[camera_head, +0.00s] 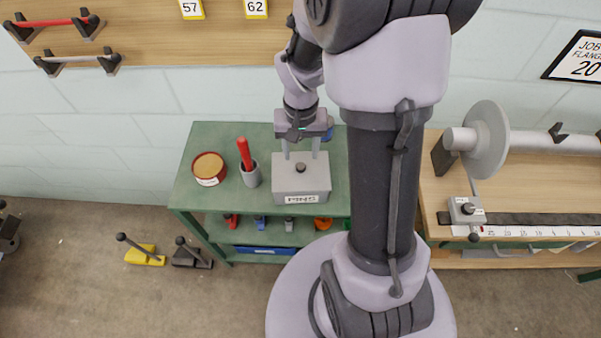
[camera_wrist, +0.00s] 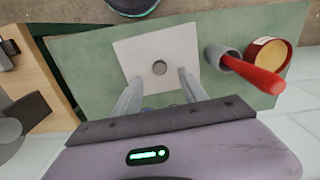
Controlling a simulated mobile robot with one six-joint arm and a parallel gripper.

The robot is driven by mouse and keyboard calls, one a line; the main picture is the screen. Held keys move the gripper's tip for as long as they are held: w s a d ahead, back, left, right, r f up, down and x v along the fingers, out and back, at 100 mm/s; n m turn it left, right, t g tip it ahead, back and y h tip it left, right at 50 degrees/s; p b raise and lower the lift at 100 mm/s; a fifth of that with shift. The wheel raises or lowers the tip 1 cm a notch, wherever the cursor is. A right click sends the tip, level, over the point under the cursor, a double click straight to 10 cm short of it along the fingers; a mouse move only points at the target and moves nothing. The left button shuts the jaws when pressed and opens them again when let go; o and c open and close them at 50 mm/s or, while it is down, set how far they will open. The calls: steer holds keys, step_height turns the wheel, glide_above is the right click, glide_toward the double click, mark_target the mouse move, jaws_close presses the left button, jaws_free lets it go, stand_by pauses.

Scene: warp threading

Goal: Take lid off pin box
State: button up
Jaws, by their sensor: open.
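The pin box (camera_head: 301,187) is a grey square box with a label on its front, standing on the green table in the head view. My gripper (camera_head: 301,155) points down over the far part of the lid. Its two fingers are spread apart and empty.
On the green table (camera_head: 200,142), a grey cup (camera_head: 251,175) with a red-handled tool (camera_head: 244,152) and a round reddish tin (camera_head: 208,168) stand left of the box. A lower shelf holds small coloured items. A wooden bench (camera_head: 450,200) with a shaft stands at right.

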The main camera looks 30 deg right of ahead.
mark_target(301, 166)
step_height(301, 166, down, 6)
steer(key=b, duration=0.2)
steer(key=shift+s+r+b, duration=0.15)
steer(key=shift+r+b, duration=0.1)
steer(key=shift+b, duration=0.15)
steer(key=shift+r, duration=0.15)
jaws_close()
